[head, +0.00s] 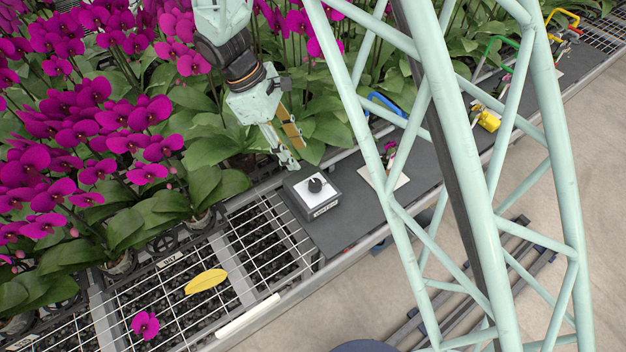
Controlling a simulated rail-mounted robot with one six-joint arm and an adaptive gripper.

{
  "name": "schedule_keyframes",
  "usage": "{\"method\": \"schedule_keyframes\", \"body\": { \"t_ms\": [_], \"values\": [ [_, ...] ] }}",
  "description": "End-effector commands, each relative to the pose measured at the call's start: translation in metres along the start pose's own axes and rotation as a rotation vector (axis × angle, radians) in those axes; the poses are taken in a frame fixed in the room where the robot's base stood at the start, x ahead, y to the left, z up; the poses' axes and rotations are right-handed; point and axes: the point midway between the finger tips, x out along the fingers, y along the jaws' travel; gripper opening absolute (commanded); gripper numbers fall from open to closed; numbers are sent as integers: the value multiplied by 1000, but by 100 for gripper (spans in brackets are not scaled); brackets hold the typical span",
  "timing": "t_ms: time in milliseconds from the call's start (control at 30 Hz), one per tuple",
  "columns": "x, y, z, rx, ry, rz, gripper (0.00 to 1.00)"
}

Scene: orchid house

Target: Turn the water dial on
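The water dial is a black round knob (315,185) with a pointer, on the white face of a small grey box (325,207). The box stands on the dark strip of the bench, at the middle of the head view. A label is on its front side, too small to read. My gripper (296,156) is just above and behind the box, pointing down toward it. Its two fingers are apart, with nothing seen between them. It appears clear of the knob, though the exact gap cannot be told.
Dense magenta orchids (90,125) and their leaves crowd the left and back. A wire grid (150,295) left of the box holds a yellow leaf (206,281) and a fallen flower (145,325). A white card (383,174) and yellow tool (487,119) lie to the right.

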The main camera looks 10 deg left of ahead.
Motion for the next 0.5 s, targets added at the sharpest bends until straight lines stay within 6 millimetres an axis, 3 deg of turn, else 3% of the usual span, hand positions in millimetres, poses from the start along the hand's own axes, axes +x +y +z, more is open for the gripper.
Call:
{"method": "schedule_keyframes", "body": {
  "t_ms": [267, 500],
  "values": [
    [15, 0, 0, 0, -1, -1, 37],
    [43, 0, 1, 1, -2, -2, 37]
  ]
}}
